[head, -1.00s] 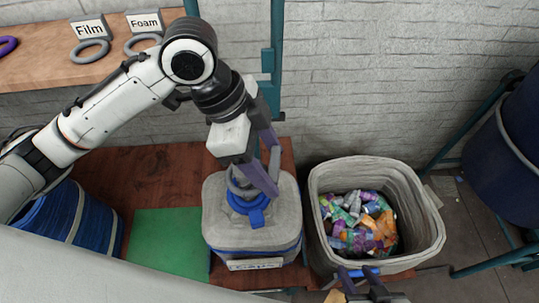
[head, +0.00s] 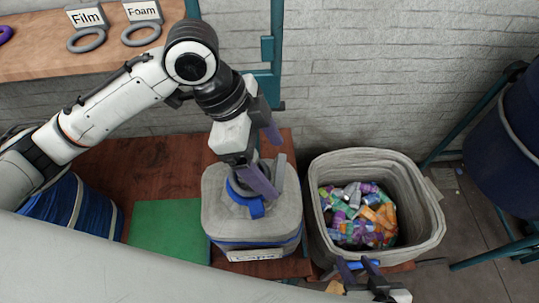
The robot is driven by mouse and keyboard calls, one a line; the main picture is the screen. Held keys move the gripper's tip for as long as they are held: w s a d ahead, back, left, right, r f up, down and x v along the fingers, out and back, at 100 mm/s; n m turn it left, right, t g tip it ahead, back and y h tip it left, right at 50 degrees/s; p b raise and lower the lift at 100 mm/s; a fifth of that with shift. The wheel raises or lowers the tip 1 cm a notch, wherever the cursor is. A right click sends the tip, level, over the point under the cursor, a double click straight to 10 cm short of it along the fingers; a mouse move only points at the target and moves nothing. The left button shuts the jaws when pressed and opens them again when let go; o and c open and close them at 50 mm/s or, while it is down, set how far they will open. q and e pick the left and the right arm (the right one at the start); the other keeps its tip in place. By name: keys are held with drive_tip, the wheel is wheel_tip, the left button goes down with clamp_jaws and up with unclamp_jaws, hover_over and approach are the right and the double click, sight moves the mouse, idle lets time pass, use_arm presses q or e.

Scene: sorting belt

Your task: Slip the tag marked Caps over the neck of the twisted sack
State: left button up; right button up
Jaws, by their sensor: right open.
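The twisted sack (head: 222,222) is grey and sits at centre, with a blue tie (head: 257,209) at its neck. A grey ring (head: 237,188) with an upright grey plate (head: 281,172) is at the neck, partly hidden by my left gripper; the plate's lettering faces away. The ring looks to be around the neck, but fingers hide part of it. My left gripper (head: 268,155) is over the neck, its purple-grey fingers apart on either side of the plate. My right gripper (head: 362,268) is open and empty-looking at the bottom, in front of the bin.
A card reading Caps (head: 257,255) is below the sack's front. A grey bin (head: 424,225) of coloured pieces stands right of it. A green mat (head: 165,236) lies left. Film (head: 88,40) and Foam (head: 142,33) tags sit on the back shelf. A teal post stands behind.

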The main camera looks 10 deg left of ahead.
use_arm(q)
drive_tip(key=p+v, duration=0.1)
drive_tip(key=v, duration=0.9)
drive_tip(key=shift+r, duration=0.2)
idle(0.3)
